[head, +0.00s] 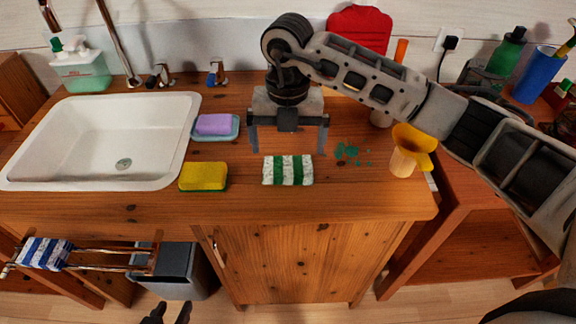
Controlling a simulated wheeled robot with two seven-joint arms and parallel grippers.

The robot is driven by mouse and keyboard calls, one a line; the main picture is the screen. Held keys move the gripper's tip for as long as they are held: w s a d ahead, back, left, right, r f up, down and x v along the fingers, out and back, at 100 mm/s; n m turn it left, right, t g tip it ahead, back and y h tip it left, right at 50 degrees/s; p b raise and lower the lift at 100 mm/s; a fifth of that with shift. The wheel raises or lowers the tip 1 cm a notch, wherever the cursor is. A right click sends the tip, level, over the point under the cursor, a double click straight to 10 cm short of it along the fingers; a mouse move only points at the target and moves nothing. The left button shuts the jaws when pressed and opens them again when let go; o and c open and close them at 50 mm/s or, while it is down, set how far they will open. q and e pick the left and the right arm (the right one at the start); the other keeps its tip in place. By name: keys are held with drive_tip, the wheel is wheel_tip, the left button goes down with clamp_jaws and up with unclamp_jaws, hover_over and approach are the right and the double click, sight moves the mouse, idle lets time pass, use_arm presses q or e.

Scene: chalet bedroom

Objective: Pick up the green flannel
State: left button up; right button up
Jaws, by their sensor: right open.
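The green flannel (287,170) is a small folded cloth with green and white stripes, lying flat on the wooden counter (345,202) near its front edge. My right gripper (287,150) is open and empty, its two fingers pointing down, just behind the flannel in the picture. Its fingers are spread wider than the cloth, and I see no contact with it. My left gripper (169,314) shows only at the bottom edge, low in front of the cabinet, with its two dark fingertips apart and nothing between them.
Left of the flannel are a yellow sponge (203,176), a purple soap bar (214,124) on a dish, and the white sink (90,130). To the right are a teal spill (347,151) and a yellow funnel-like item (414,146). A rail with a blue-striped cloth (45,253) hangs in front.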

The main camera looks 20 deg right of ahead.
sight(288, 165)
drive_tip(key=shift+w+f+p, duration=0.1)
drive_tip(key=shift+f+p, duration=0.45)
drive_tip(key=shift+f, duration=2.35)
drive_tip(key=c, duration=0.6)
